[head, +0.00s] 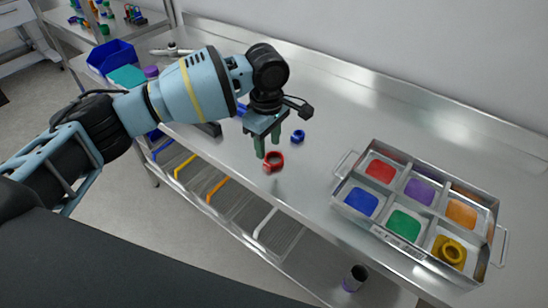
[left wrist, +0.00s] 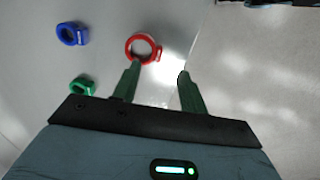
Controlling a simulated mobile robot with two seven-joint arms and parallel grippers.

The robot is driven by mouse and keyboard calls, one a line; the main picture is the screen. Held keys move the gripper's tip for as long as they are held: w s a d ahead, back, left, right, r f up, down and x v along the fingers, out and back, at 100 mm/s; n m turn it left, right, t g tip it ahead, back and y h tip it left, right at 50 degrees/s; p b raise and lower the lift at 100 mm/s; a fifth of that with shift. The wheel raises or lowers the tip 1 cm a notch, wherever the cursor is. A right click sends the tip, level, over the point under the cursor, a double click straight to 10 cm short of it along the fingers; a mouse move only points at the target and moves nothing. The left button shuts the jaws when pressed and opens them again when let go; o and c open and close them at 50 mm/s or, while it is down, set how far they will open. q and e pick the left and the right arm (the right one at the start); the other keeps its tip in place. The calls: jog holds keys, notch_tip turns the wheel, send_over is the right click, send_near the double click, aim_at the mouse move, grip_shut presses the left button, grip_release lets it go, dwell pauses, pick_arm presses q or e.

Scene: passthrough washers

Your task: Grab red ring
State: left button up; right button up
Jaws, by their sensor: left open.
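The red ring (head: 273,161) lies on the metal table near its front edge. My left gripper (head: 267,147) is open, its two green fingers pointing down just behind the ring in the head view. In the left wrist view the red ring (left wrist: 143,48) shows beyond the tip of the left-hand finger, which overlaps its lower rim. Nothing is between the fingers (left wrist: 156,72); I cannot tell whether the finger touches the ring. My right gripper is not in view.
A blue ring (head: 298,136) and a green ring (left wrist: 82,86) lie close by. A metal tray (head: 345,207) with coloured compartments stands at the right, a yellow ring (head: 450,250) in one. The table's middle is clear.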

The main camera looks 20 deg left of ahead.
aim_at(268, 164)
pick_arm(q)
jog(key=shift+w+a+f+b, duration=0.1)
jog(key=shift+f+b, duration=0.05)
jog(key=shift+f, duration=1.1)
jog(key=shift+w+f+b, duration=0.15)
jog(key=shift+f+b, duration=0.05)
jog(key=shift+f, duration=1.1)
jog(key=shift+w+a+f+b, duration=0.1)
jog(key=shift+f+b, duration=0.05)
jog(key=shift+f, duration=1.1)
jog(key=shift+c, duration=0.4)
grip_shut()
